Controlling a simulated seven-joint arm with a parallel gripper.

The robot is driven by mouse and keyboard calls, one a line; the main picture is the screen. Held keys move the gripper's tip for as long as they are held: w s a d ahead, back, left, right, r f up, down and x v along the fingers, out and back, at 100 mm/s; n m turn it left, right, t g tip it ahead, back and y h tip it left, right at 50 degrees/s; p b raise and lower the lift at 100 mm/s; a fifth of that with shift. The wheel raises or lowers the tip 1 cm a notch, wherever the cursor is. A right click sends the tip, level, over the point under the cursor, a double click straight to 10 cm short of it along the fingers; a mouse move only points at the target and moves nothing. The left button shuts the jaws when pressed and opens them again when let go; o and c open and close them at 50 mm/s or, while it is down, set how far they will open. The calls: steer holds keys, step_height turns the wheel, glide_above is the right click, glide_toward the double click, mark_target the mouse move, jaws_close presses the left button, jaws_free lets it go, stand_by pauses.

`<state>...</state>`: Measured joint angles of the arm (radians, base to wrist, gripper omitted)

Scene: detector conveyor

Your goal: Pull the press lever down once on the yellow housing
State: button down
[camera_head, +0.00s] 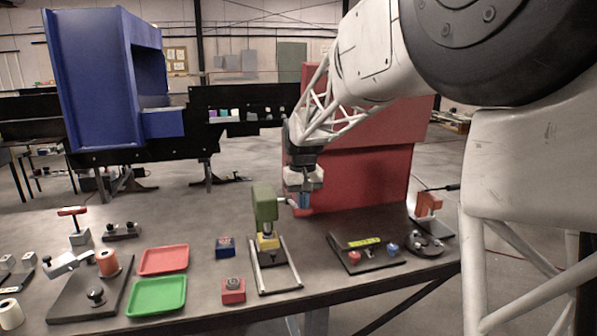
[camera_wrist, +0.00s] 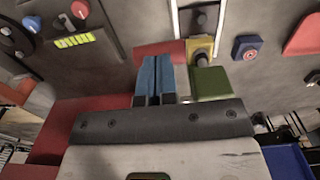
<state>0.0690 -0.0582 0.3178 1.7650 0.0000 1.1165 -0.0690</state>
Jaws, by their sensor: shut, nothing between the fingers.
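The press (camera_head: 265,205) stands on the table with a green upper body and the yellow housing (camera_head: 268,242) low between two pale rails. In the wrist view the yellow housing (camera_wrist: 200,48) lies right of my fingers, beside the green body (camera_wrist: 209,83). A lever with a red end (camera_head: 302,212) appears to stick out right of the green body. A red shape, probably that end, shows beyond my fingertips in the wrist view (camera_wrist: 168,48). My gripper (camera_head: 304,202) is shut and empty, blue fingers together (camera_wrist: 155,60), pointing down at the red end. I cannot tell whether they touch.
A dark panel with knobs (camera_head: 368,256) lies to the right. Blue (camera_head: 225,246) and red (camera_head: 233,290) button boxes stand left of the press. Red (camera_head: 164,260) and green (camera_head: 157,296) trays lie farther left. A red panel (camera_head: 375,170) stands behind my gripper.

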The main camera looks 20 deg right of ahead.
mark_target(303, 214)
steer(key=shift+f, duration=0.2)
steer(key=shift+s+f, duration=0.2)
steer(key=shift+f, duration=1.85)
stand_by(0.4)
steer(key=shift+f, duration=1.55)
stand_by(1.6)
